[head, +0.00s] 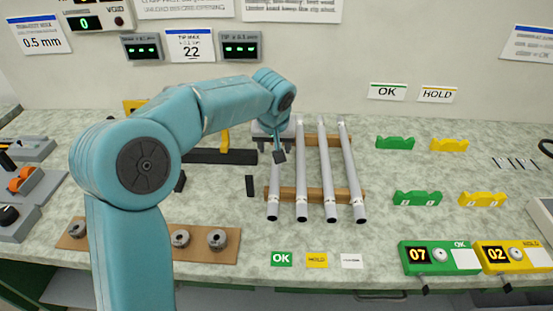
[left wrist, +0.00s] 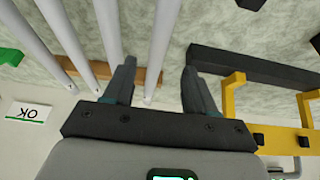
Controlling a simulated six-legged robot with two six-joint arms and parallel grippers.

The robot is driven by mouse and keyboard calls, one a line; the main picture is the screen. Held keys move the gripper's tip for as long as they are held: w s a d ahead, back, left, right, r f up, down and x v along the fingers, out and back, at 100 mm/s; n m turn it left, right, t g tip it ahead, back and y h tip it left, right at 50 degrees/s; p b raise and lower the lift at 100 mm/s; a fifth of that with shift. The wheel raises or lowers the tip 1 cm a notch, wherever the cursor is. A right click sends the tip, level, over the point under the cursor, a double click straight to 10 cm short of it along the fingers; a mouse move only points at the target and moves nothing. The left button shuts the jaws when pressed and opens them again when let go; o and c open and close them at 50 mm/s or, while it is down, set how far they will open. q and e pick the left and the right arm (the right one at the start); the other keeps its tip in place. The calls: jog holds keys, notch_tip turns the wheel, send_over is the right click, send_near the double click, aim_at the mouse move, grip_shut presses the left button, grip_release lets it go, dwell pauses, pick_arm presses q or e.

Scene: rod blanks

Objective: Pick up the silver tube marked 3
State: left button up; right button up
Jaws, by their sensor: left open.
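Several silver tubes lie side by side across two wooden rails in the middle of the bench in the head view: the leftmost (head: 274,195), two middle ones (head: 301,180) (head: 326,180) and the rightmost (head: 351,180). I cannot read a number on any tube. My left gripper (head: 279,152) is over the far part of the leftmost tube. In the left wrist view its fingers (left wrist: 159,88) are open, and the rightmost tube there (left wrist: 165,40) runs between them in the picture. I cannot tell how far the fingers are above it. My right gripper is not seen.
Near and far wooden rails (head: 315,194) carry the tubes. Green (head: 417,198) and yellow (head: 482,199) racks stand to the right. The bench between tubes and racks is clear.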

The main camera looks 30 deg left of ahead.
pick_arm(q)
jog(key=x, duration=0.5)
jog(key=shift+w+d+f, duration=0.1)
jog(key=shift+f, duration=0.3)
grip_shut()
